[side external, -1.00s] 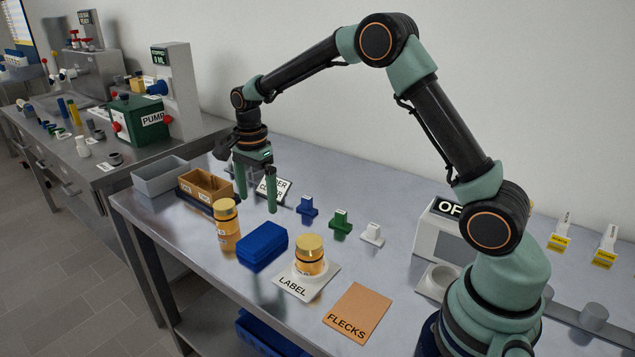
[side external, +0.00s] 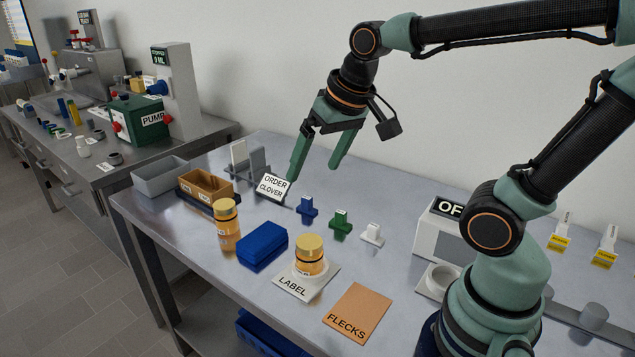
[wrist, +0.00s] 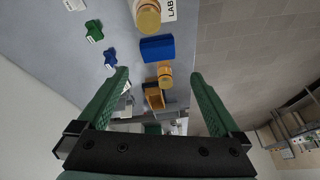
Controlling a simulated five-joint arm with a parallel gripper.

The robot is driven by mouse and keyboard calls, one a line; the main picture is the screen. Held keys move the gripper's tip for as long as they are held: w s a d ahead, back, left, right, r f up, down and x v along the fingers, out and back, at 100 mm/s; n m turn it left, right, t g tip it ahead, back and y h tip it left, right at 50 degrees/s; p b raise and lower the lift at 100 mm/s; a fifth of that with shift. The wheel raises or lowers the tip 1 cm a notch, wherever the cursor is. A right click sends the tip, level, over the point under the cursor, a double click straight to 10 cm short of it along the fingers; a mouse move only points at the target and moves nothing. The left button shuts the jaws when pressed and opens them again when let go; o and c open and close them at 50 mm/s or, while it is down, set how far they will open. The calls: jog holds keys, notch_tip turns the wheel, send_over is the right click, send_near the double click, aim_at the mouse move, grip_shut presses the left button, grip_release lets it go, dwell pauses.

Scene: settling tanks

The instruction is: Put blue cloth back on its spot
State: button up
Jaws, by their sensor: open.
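The blue cloth (side external: 262,244) looks like a thick folded block and lies on the metal bench, between an amber jar and the LABEL card. It also shows in the wrist view (wrist: 157,49), beyond my fingertips. My gripper (side external: 316,172) is open and empty, raised above the back of the bench and tilted. In the wrist view my gripper (wrist: 158,74) has its fingers wide apart with nothing between them. I cannot tell which place is the cloth's marked spot.
An amber jar (side external: 226,225) stands left of the cloth. Another jar (side external: 309,256) stands on the LABEL card (side external: 292,287). Blue (side external: 307,208), green (side external: 340,222) and white (side external: 372,234) pieces line the back. An ORDER CLOVER sign (side external: 273,187), brown box (side external: 206,186) and FLECKS mat (side external: 358,313) are nearby.

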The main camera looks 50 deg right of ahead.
jog(key=s+n, duration=0.1)
jog(key=s+f+n, duration=0.1)
jog(key=s+n, duration=0.1)
jog(key=shift+s+a+t, duration=0.1)
jog(key=shift+t, duration=0.3)
